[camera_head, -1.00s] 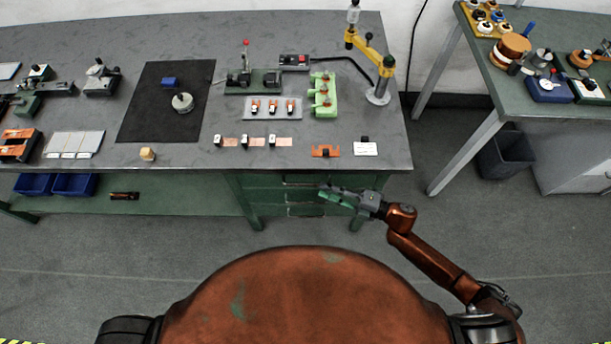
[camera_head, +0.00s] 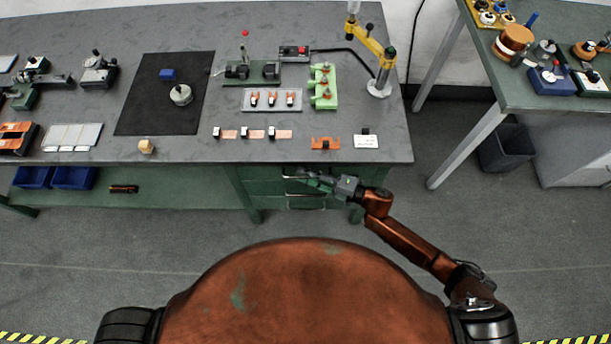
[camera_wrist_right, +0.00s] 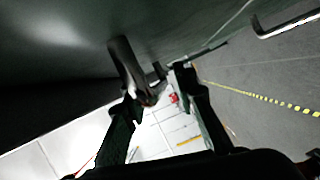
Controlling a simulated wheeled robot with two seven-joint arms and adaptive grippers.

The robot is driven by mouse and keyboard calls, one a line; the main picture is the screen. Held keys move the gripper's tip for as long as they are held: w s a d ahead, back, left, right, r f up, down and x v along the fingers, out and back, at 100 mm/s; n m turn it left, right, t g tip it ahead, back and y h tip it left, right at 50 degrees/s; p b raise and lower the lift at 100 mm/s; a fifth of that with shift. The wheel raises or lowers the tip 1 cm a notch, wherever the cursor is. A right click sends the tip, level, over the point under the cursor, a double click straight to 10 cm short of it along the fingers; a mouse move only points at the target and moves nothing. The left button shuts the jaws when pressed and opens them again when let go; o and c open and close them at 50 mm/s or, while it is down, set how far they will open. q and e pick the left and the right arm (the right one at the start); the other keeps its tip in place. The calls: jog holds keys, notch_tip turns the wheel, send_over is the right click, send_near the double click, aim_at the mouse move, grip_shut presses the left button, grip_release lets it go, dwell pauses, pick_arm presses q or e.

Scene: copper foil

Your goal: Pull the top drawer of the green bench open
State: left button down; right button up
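The green bench (camera_head: 400,148) has a green drawer unit (camera_head: 268,188) under the right part of its grey top. Several drawers with pale bar handles are stacked there; a lower handle (camera_head: 306,208) shows, and the top drawer's front is partly hidden by my gripper. The top drawer looks shut. My right gripper (camera_head: 308,177) is at the top drawer's handle. Contact cannot be told. My left gripper is out of view.
Another handle (camera_wrist_right: 287,24) shows in the right wrist view. Fixtures and small parts lie on the bench top. Blue bins (camera_head: 74,177) sit on the low shelf. A second table (camera_head: 540,95) and a dark bin (camera_head: 507,148) stand right. The floor before the drawers is free.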

grip_shut()
jog(key=shift+s, duration=0.1)
dwell(0.5)
